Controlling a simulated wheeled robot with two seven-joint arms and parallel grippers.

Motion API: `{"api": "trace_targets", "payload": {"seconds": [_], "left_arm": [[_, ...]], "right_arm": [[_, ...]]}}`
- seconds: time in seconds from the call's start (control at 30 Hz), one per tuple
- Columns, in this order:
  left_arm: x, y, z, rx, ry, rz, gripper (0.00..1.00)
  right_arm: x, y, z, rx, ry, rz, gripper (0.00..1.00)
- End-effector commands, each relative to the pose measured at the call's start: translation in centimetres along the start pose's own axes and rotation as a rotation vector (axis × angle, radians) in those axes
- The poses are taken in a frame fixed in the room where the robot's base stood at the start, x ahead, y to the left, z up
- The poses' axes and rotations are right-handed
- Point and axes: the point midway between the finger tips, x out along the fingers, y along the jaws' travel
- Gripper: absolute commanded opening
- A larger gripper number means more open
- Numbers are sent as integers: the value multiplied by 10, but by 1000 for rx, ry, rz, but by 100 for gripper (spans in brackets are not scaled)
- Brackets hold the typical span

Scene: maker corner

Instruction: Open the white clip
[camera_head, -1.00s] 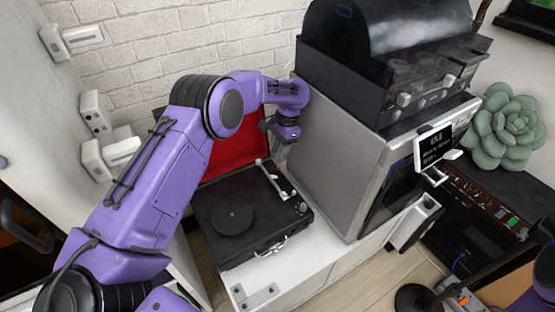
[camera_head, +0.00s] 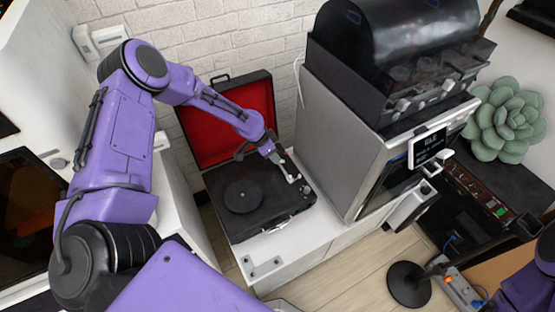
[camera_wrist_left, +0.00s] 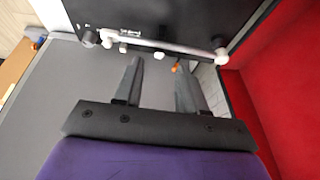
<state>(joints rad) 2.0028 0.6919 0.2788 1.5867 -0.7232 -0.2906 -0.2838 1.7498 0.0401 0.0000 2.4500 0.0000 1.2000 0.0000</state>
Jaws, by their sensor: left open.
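A black record player (camera_head: 222,205) stands on the white cabinet with its red-lined lid (camera_head: 250,103) open. A thin white tonearm (camera_head: 291,172) lies along its right side; it also shows in the left wrist view (camera_wrist_left: 165,45). Small white parts sit at the tonearm's ends; I cannot tell which is the clip. My left gripper (camera_head: 281,161) is just above the tonearm's back part. In the left wrist view, its two fingers (camera_wrist_left: 160,75) are apart with nothing held, pointing toward the tonearm. Of my right arm only purple links show at the right edge.
A grey oven-like machine (camera_head: 335,140) stands close on the right of the record player, with a black domed unit (camera_head: 390,50) on top. The open lid and brick wall are behind. A lamp base (camera_head: 408,284) stands at lower right.

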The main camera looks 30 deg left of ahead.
Motion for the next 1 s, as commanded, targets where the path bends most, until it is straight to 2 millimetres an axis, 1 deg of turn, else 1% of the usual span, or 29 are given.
{"api": "trace_targets", "payload": {"seconds": [0.03,0.1,0.2,0.33,0.57,0.6,0.67,0.7,0.73,1.0], "left_arm": [[13,1,2,0,-4,1,40],[27,1,2,-1,-4,1,40],[42,0,1,-1,-2,1,40],[51,0,0,0,-1,-1,40],[53,0,0,0,-1,0,40],[53,0,0,0,-1,0,37],[53,0,-1,0,-1,0,18],[53,0,-1,0,-1,0,5],[53,0,-1,0,-1,0,0],[53,0,-2,1,-13,0,0]], "right_arm": [[1,0,0,0,0,0,42],[2,0,1,0,0,0,42],[3,0,1,0,0,0,42],[3,0,1,0,0,0,42],[3,0,1,0,0,0,42],[3,0,1,0,0,0,42],[3,0,1,0,0,0,42],[3,0,1,0,0,0,42],[3,0,1,0,0,0,42],[4,0,1,0,0,0,42]]}}
